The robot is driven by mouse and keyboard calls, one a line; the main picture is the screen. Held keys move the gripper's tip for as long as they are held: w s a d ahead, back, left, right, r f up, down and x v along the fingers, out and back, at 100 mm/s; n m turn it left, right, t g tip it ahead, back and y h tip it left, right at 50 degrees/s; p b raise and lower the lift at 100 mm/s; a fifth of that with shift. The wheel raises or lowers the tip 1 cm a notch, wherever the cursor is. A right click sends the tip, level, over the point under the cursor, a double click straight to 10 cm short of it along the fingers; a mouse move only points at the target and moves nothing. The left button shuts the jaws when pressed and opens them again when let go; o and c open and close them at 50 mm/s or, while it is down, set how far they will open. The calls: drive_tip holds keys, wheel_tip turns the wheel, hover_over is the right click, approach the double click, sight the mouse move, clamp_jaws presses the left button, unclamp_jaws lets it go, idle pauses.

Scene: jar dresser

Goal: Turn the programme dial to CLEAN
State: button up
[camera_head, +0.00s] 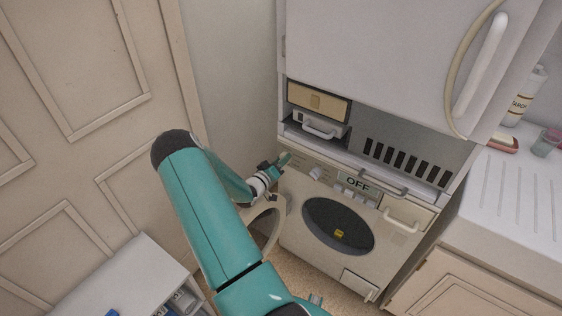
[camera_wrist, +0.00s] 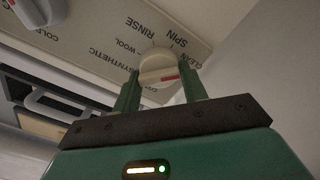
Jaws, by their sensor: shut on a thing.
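The programme dial (camera_wrist: 157,63) is a round cream knob with a red mark, seen upside down in the wrist view. Printed words around it include RINSE, SPIN, CLEAN, WOOL and SYNTHETIC. The red mark lies on its right side in the picture, near the word CLEAN; I cannot tell if it lines up exactly. My gripper (camera_wrist: 160,74) is shut on the dial, one teal finger on each side. In the head view my gripper (camera_head: 285,160) is at the left end of the washing machine's panel and hides the dial. The machine's display (camera_head: 358,184) reads OFF.
A second knob (camera_head: 315,172) is right of my gripper and also shows in the wrist view (camera_wrist: 36,10). The round door (camera_head: 267,216) stands open at left, close below my arm. A wall closes in on the left; a white counter (camera_head: 517,205) is at right.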

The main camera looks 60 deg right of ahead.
idle(0.4)
drive_tip(key=o, duration=1)
drive_tip(key=shift+c, duration=0.2)
drive_tip(key=a, duration=0.4)
drive_tip(key=w+a, duration=0.1)
drive_tip(key=a, duration=0.4)
drive_tip(key=w+a, duration=0.1)
drive_tip(key=a, duration=0.3)
drive_tip(key=shift+w+a, duration=0.1)
drive_tip(key=shift+a, duration=0.25)
